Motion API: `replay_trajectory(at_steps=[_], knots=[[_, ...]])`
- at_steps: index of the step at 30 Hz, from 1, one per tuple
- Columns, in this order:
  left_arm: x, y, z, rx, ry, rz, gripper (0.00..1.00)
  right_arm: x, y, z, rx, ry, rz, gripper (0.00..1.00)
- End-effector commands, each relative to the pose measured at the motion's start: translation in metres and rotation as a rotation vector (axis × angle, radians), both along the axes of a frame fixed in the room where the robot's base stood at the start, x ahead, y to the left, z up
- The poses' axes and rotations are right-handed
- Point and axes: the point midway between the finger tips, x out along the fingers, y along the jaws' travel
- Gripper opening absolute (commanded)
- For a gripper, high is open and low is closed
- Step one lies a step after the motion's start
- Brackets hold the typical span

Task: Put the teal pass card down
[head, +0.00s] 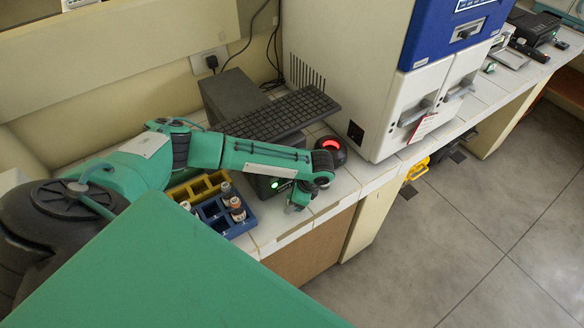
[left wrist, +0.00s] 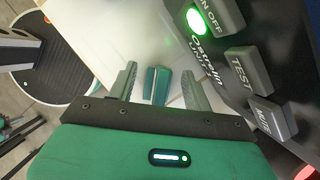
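My left gripper (head: 300,196) is low over the front of the tiled bench, beside a dark box with a green light. In the left wrist view its two fingers (left wrist: 158,72) stand apart, so it is open. A small teal piece, which looks like the teal pass card (left wrist: 157,86), shows between the fingers with a gap on each side. I cannot tell whether it touches the bench. The card cannot be made out in the head view. My right gripper is in neither view.
The dark box has ON/OFF, TEST and MUTE buttons (left wrist: 247,70) close to the gripper. A red-lit round device (head: 330,147), a keyboard (head: 285,114) and a blue rack with vials (head: 226,214) stand nearby. The white incubator (head: 345,60) is behind. The bench's front edge is close.

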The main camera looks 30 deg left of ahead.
Motion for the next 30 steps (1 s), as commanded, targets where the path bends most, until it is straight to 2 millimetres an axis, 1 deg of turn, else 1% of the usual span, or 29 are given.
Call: replay_trajectory(at_steps=[8, 10, 13, 17, 24, 27, 30], knots=[[0.0, 0.0, 0.001, 0.0, 0.0, 0.001, 0.52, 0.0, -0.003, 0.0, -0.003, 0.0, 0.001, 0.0], [0.0, 0.0, 0.004, 0.001, -0.001, 0.001, 0.52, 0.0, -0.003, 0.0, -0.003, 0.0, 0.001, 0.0], [0.002, -0.004, 0.011, -0.001, -0.002, 0.001, 0.52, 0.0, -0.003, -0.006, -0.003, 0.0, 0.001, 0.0], [0.007, -0.013, 0.034, -0.002, -0.004, 0.0, 0.52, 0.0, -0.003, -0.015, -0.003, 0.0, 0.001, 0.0], [0.014, -0.031, 0.081, -0.001, -0.003, 0.0, 0.52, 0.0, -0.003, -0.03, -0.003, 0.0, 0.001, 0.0], [0.017, -0.037, 0.097, -0.002, -0.003, -0.001, 0.52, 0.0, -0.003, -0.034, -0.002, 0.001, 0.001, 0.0], [0.018, -0.04, 0.107, -0.001, -0.002, 0.001, 0.52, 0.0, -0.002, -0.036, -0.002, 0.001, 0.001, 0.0]])
